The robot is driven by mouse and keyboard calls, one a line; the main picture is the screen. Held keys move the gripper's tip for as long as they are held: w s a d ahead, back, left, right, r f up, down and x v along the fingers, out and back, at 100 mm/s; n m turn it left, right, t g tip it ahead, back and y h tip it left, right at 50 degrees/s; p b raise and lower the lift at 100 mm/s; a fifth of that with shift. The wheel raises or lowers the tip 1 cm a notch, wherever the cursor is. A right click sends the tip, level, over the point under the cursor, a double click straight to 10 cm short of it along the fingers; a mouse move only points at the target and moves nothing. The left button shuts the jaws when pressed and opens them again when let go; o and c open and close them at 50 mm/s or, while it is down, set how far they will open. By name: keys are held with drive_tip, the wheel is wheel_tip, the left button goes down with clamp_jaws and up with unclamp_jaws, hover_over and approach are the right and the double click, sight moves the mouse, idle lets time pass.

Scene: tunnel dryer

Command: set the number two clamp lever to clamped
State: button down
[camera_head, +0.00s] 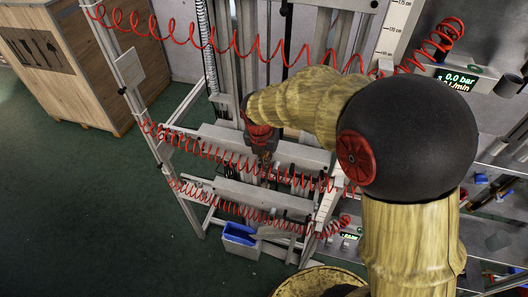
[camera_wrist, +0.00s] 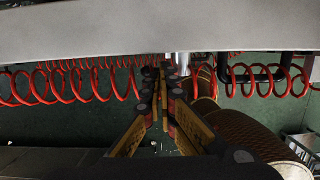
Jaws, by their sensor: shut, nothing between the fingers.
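My gripper (camera_head: 264,174) reaches down at the grey beams of the frame in the head view, small and partly hidden by my own wrist. In the wrist view my gripper (camera_wrist: 160,76) is shut and empty, its fingertips just under the lower edge of a pale beam (camera_wrist: 90,32). A short metal cylinder (camera_wrist: 181,64) shows close to the right of the fingertips. A black bent bar (camera_wrist: 252,75) hangs below the beam further right; I cannot tell whether it is a clamp lever. No number marking is readable, so I cannot single out the number two lever or its position.
Red coiled hoses (camera_head: 235,142) run across the frame, and red coils (camera_wrist: 70,82) flank my gripper. A blue bin (camera_head: 238,233) sits low at the frame. A wooden crate (camera_head: 75,65) stands at left. The green floor (camera_head: 110,220) is clear at lower left.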

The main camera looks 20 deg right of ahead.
sight(261, 167)
drive_tip(key=shift+w+d+f, duration=0.1)
drive_tip(key=shift+f, duration=0.7)
drive_tip(key=shift+w+a+f+g+h+p, duration=0.1)
drive_tip(key=shift+a+f+g+h+p, duration=0.1)
drive_tip(key=shift+g+h+p, duration=0.25)
drive_tip(key=shift+w+a+f+g+h+p, duration=0.15)
drive_tip(key=shift+g+h+p, duration=0.1)
drive_tip(key=shift+h+p, duration=0.4)
drive_tip(key=f+g+h+p, duration=0.1)
drive_tip(key=h+p, duration=0.1)
drive_tip(key=f+g+h+p, duration=0.1)
drive_tip(key=p, duration=0.1)
drive_tip(key=shift+w+a+n+g+h, duration=0.2)
drive_tip(key=shift+a+n+g+h, duration=0.15)
drive_tip(key=shift+n+g+h, duration=0.05)
drive_tip(key=f+g+h, duration=0.1)
drive_tip(key=h+p, duration=0.1)
drive_tip(key=h, duration=0.1)
drive_tip(key=shift+f+g, duration=0.35)
drive_tip(key=shift+g, duration=0.05)
drive_tip(key=shift+d+f, duration=0.15)
drive_tip(key=shift+f, duration=0.25)
drive_tip(key=shift+s+f, duration=0.1)
